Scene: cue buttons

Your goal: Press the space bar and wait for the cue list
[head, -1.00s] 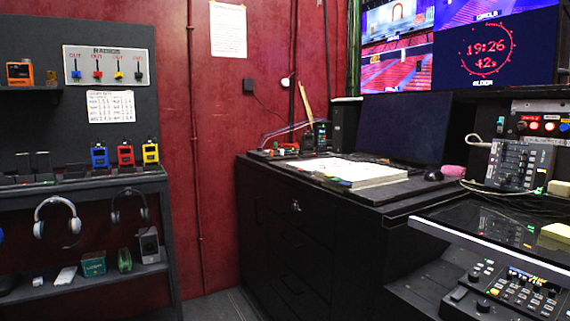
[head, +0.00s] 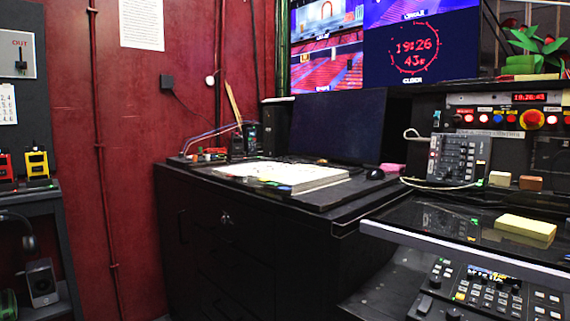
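No space bar or keyboard that I can make out shows in the head view. A button panel (head: 482,292) with several small keys and knobs sits at the lower right, below a dark glossy desk top (head: 440,222). I cannot tell whether any of its keys is a space bar. A row of coloured buttons (head: 480,118) and a large red button on a yellow base (head: 531,119) are on the console at the right. The wall screen (head: 413,48) shows a red clock and camera pictures, with no readable cue list. Neither gripper is in view.
A black cabinet (head: 250,245) stands in the middle with an open book (head: 285,175) and a dark monitor (head: 337,125) on it. A yellow block (head: 525,227) lies on the glossy desk top. A shelf unit (head: 40,200) is at the left. Little floor shows.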

